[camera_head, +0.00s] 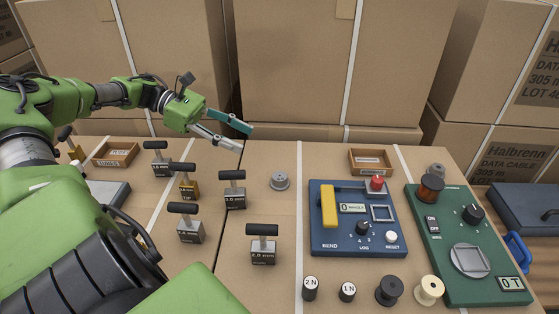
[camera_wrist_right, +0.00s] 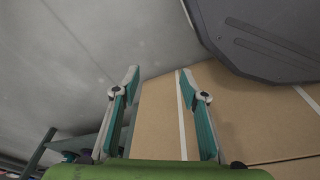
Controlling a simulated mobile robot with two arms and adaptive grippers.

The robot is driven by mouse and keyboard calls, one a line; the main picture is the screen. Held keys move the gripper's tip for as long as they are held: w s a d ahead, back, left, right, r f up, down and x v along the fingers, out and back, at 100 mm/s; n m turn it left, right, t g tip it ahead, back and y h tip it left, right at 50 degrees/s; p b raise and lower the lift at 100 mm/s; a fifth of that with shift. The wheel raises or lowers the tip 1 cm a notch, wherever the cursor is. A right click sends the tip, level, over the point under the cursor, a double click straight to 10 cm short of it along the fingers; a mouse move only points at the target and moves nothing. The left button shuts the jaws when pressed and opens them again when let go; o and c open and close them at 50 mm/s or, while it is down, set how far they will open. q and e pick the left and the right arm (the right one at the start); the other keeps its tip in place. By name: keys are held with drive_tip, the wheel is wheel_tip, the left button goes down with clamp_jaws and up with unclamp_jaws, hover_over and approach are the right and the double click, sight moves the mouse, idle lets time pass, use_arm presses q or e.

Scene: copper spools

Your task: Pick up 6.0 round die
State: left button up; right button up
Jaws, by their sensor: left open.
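Several grey blocks with black bar handles stand upright on the cardboard-coloured table. The front one (camera_head: 263,256) bears a small label that may read 6.0 mm, but I cannot read it surely. Others are a block behind it (camera_head: 234,199), one to its left (camera_head: 190,233) and one at the back (camera_head: 160,167). A brass-coloured block (camera_head: 188,190) stands among them. My left gripper (camera_head: 245,138) is open and empty, above the back of the table and apart from all blocks. My right gripper (camera_wrist_right: 160,75) is open and empty in the wrist view, with no die there.
A green tester (camera_head: 447,279) stands right. Small weights (camera_head: 310,289) and spools (camera_head: 389,291) line the front edge. Wooden trays (camera_head: 371,162) stand at the back, before stacked cartons (camera_head: 330,70).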

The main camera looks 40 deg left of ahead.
use_arm(q)
drive_tip(key=b, duration=0.3)
approach(277, 175)
drive_tip(key=shift+a+r, duration=0.55)
drive_tip(key=shift+r, duration=0.2)
drive_tip(key=shift+w+f+b, duration=0.1)
drive_tip(key=shift+f+b, duration=0.4)
drive_tip(key=shift+f, duration=0.05)
drive_tip(key=x, duration=0.7)
drive_tip(key=shift+d, duration=0.1)
drive_tip(key=shift+w+d+f+b, duration=0.1)
drive_tip(key=shift+d+f+b, duration=0.2)
drive_tip(key=shift+d, duration=0.25)
drive_tip(key=shift+d+f+b, duration=0.2)
drive_tip(key=shift+d+f, duration=0.2)
drive_tip(key=shift+d, duration=0.2)
drive_tip(key=shift+b+x, duration=0.45)
drive_tip(key=shift+x, duration=0.5)
drive_tip(key=shift+w+d, duration=0.15)
drive_tip(key=shift+r, duration=0.1)
use_arm(e)
drive_tip(key=w+r, duration=0.4)
drive_tip(key=r, duration=0.1)
drive_tip(key=shift+w+a+r+t, duration=0.15)
drive_tip(key=shift+a+r+t, duration=0.05)
drive_tip(key=shift+a+t, duration=0.1)
use_arm(q)
clamp_jaws()
